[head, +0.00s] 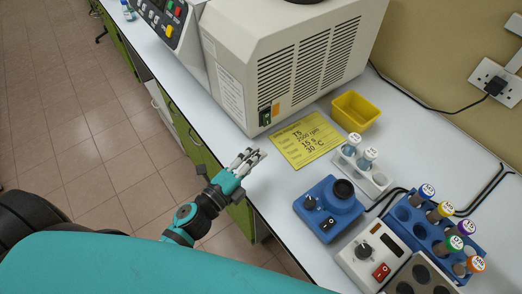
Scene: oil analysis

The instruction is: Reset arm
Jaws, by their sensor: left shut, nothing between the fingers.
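My left gripper (249,158) is in the middle of the head view, with its teal arm coming up from the lower left. It is shut and empty. It hangs over the front edge of the white bench (267,193), pointing up and right towards the yellow label card (304,139). Its fingertips are apart from the card and the machine. My right gripper is not in view.
A large beige machine (225,85) stands at the back. A yellow tray (355,111), a white rack (376,183) with vials, a blue mixer (315,222), a heater block (362,258) and a blue tube rack (407,236) crowd the right. Floor (75,130) is clear at left.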

